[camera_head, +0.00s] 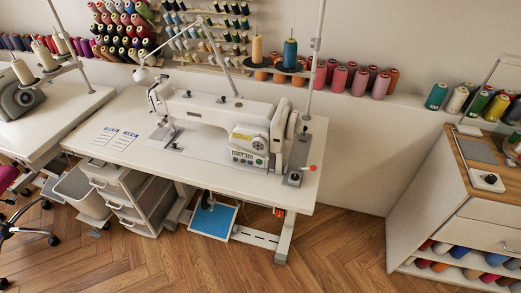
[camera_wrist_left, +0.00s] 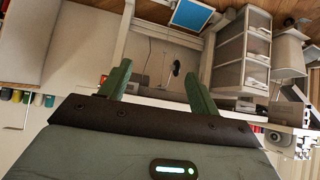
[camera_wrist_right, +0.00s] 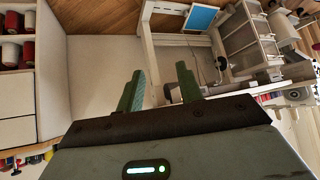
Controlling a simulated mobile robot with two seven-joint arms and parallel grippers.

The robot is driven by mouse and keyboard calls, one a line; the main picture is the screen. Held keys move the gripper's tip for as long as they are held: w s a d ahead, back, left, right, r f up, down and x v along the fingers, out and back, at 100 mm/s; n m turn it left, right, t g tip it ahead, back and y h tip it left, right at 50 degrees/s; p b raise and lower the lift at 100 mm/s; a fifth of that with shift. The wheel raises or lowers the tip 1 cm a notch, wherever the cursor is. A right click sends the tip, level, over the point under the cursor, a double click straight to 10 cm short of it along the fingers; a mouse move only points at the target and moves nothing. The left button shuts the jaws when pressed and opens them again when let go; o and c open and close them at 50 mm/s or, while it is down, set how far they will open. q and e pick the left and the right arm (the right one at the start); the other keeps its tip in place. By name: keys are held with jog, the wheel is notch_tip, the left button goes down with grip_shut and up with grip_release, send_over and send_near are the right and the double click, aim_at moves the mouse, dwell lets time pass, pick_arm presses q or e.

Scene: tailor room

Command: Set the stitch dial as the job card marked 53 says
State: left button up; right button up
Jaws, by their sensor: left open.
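A white sewing machine (camera_head: 215,115) stands on a white table (camera_head: 200,172) in the head view. Its right end carries a boxy housing (camera_head: 250,138) with a yellow label and small round details; I cannot tell for sure which is the stitch dial or how it is set. My left gripper (camera_wrist_left: 155,74) and right gripper (camera_wrist_right: 160,75) are open and empty, apart from the table, and out of the head view.
A drawer unit (camera_head: 125,198) and a blue-topped pedal (camera_head: 213,220) are under the table. A wooden-topped cabinet (camera_head: 465,165) stands right. Thread cones line the wall. The floor between table and cabinet is clear.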

pick_arm(q)
jog(key=w+d+r+m+t+b, duration=0.15)
jog(key=w+d, duration=0.35)
jog(key=w, duration=0.8)
jog(key=m+t+h+b, duration=0.25)
jog(key=m+t, duration=0.35)
jog(key=m, duration=0.3)
send_near(258, 146)
jog(key=shift+n+h, duration=0.25)
jog(key=shift+h, duration=0.2)
jog(key=shift+a+b+x, duration=0.2)
jog(key=shift+b+x, duration=0.25)
jog(key=shift+x, duration=3.55)
jog(key=shift+w+f, duration=0.1)
jog(key=shift+w, duration=0.05)
jog(key=shift+c, duration=1.1)
jog(key=c, duration=0.7)
jog(key=shift+c, duration=0.2)
pick_arm(e)
jog(key=s+f+g, duration=0.1)
jog(key=s+f, duration=0.2)
jog(key=f, duration=0.3)
jog(key=shift+s+a+f, duration=0.2)
jog(key=shift+s+a, duration=0.1)
jog(key=shift+s, duration=0.05)
